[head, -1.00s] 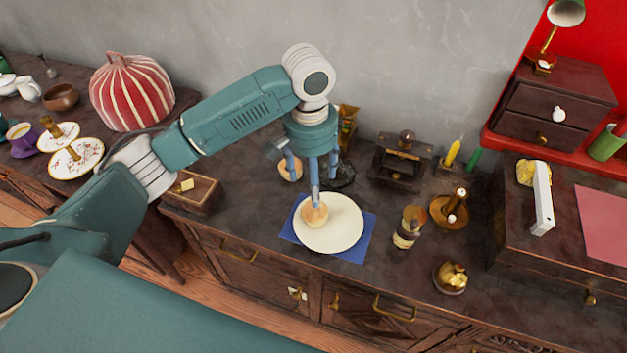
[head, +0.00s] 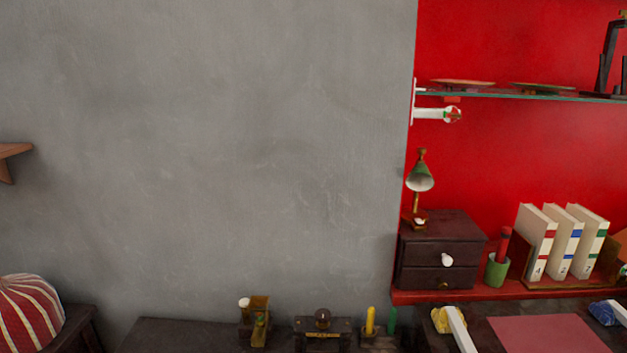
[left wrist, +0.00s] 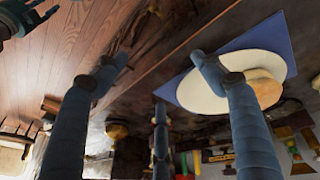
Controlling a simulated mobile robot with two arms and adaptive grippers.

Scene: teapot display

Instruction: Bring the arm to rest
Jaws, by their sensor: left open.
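My left gripper (left wrist: 155,78) shows in the left wrist view with its blue-grey fingers spread open and nothing between them. A round tan bun (left wrist: 266,88) lies on a cream plate (left wrist: 245,48) at the right of that view. The plate is on a blue napkin (left wrist: 272,32). One finger crosses in front of the plate, beside the bun; I cannot tell how far apart they are. The head view shows neither my arms nor the plate.
The head view shows mostly bare grey wall. A dark drawer box (head: 440,254) with a green lamp (head: 420,178), a green cup (head: 496,270) and white binders (head: 565,243) stand at the right. A glass shelf (head: 520,94) is above.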

